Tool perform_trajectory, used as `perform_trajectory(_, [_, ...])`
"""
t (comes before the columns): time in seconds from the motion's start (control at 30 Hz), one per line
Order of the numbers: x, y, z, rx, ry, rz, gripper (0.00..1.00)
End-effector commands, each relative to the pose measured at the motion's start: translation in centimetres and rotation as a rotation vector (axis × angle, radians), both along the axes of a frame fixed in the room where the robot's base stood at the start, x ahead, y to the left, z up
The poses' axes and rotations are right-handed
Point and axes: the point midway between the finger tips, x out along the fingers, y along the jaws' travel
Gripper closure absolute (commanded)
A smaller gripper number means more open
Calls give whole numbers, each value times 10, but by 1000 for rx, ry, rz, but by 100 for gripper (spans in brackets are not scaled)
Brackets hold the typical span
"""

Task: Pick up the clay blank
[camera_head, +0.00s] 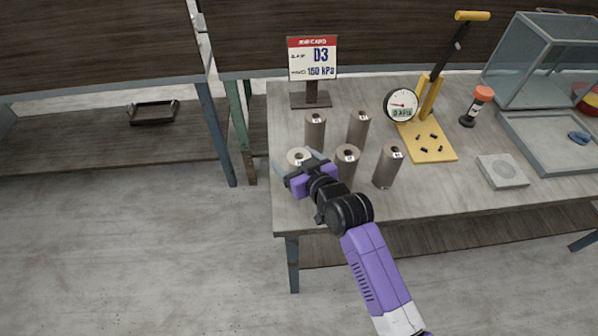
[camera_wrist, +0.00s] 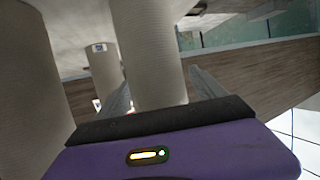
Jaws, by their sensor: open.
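Several upright grey-brown clay blanks with small labels on top stand on the left part of the table. One paler, cream-topped blank (camera_head: 299,155) stands at the front left, partly hidden by my gripper (camera_head: 299,163). In the wrist view a blank (camera_wrist: 149,40) stands between the two fingers of my gripper (camera_wrist: 158,77), which is open. I cannot tell whether either finger touches it. Other blanks are at the back left (camera_head: 315,131), back middle (camera_head: 358,128), front middle (camera_head: 346,164) and front right (camera_head: 388,165). The lower part of the cream-topped blank is hidden.
A card reading D3, 150 kPa (camera_head: 312,58) stands behind the blanks on the table (camera_head: 450,190).

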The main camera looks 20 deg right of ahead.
Motion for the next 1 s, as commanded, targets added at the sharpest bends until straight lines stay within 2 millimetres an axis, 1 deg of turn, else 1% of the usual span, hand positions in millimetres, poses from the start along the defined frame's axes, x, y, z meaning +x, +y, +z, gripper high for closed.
perform_trajectory(0.1, [0, 0, 0, 0, 0, 0, 21])
perform_trajectory(0.13, [0, 0, 0, 0, 0, 0, 24])
perform_trajectory(0.27, [0, 0, 0, 0, 0, 0, 50])
perform_trajectory(0.3, [0, 0, 0, 0, 0, 0, 58])
perform_trajectory(0.37, [0, 0, 0, 0, 0, 0, 70])
perform_trajectory(0.4, [0, 0, 0, 0, 0, 0, 78])
perform_trajectory(0.47, [-1, 0, 0, 0, 0, 0, 89])
perform_trajectory(0.5, [-1, 0, 0, 0, 0, 0, 97])
perform_trajectory(0.53, [-1, 0, 0, 0, 0, 0, 100])
perform_trajectory(0.87, [0, 0, 3, 0, -5, 0, 100])
perform_trajectory(1.0, [1, 0, 8, 0, -6, 0, 100])
